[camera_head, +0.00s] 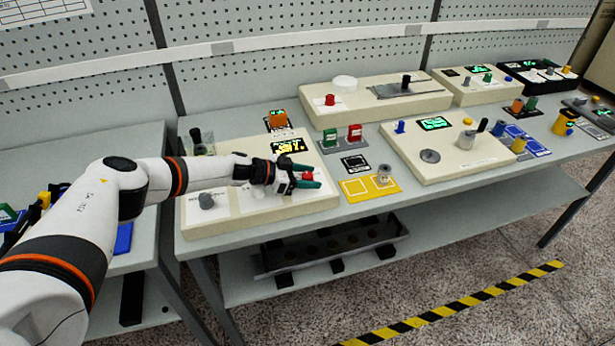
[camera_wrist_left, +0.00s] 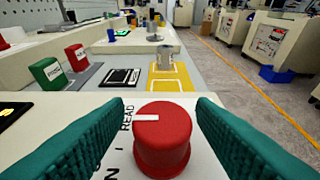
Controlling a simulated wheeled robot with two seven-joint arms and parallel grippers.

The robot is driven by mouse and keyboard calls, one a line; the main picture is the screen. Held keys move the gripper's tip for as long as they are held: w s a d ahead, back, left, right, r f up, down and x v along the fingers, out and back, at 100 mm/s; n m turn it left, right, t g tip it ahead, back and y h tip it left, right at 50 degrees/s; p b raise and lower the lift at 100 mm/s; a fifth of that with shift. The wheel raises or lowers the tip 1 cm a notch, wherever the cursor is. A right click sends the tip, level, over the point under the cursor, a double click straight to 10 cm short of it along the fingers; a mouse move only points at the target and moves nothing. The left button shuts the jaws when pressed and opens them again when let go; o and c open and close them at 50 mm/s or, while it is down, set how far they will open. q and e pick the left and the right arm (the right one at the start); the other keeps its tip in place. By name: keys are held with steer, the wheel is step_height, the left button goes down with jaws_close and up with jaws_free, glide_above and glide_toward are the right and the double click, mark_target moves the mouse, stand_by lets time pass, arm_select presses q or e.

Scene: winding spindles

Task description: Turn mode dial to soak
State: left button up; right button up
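A red dial (camera_wrist_left: 163,138) with a white pointer line stands on a cream control panel (camera_head: 240,218), which shows in the head view. In the left wrist view the pointer points left, toward lettering that starts "READ". Other lettering is partly hidden, and I cannot read "soak". My left gripper (camera_head: 308,175) is at the panel's right side, with its teal fingers on either side of the red dial. In the left wrist view the fingers (camera_wrist_left: 162,130) are open, with small gaps to the dial. A grey knob (camera_head: 206,201) sits at the panel's left. My right gripper is not in view.
Behind the panel's display (camera_head: 289,146) is an orange block (camera_head: 278,119). Green (camera_head: 330,138) and red (camera_head: 355,133) blocks stand to the right on a grey plate. A yellow mat (camera_head: 356,187) with a metal cylinder (camera_head: 384,173) lies right of my left gripper.

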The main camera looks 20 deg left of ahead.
arm_select(q)
steer(key=b+v, duration=0.1)
steer(key=v, duration=1.1)
stand_by(0.5)
